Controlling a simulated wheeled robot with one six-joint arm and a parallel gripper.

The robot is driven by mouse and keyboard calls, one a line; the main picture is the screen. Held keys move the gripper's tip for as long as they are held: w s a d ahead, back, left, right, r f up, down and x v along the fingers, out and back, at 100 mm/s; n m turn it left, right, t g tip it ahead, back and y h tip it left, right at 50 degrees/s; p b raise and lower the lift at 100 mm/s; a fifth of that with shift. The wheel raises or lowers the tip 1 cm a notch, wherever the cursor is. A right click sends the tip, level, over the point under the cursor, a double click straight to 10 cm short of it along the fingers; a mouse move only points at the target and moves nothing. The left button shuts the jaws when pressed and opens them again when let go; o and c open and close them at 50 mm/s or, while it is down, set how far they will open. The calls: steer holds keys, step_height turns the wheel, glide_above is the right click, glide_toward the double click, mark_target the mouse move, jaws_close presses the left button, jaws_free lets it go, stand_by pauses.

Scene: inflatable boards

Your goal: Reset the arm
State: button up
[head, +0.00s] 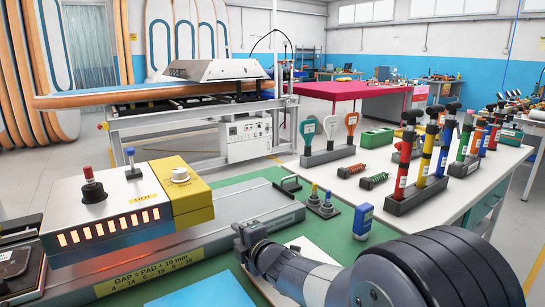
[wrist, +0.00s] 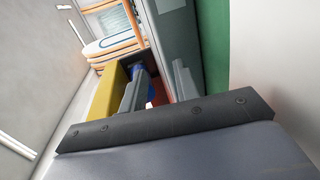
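My arm reaches in from the bottom right of the head view, over the green bench top. Its end points left, and the fingers cannot be made out there. In the wrist view my gripper (wrist: 160,74) shows two grey fingers standing apart, with a gap between them. Small blue, white and red patches show through the gap, and I see nothing clearly held. A yellow block (wrist: 104,88) shows left of the fingers and a grey bar (wrist: 180,35) beyond them.
A heater unit with a white top and yellow end (head: 178,190) stands left on a grey rail (head: 235,215). A blue bottle (head: 363,220) stands near my arm. Racks of coloured tools (head: 410,198) stand on the white bench at right. A blue sheet (head: 205,290) lies in front.

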steer(key=shift+w+d, duration=0.4)
steer(key=shift+d, duration=0.2)
steer(key=shift+d+r, duration=0.1)
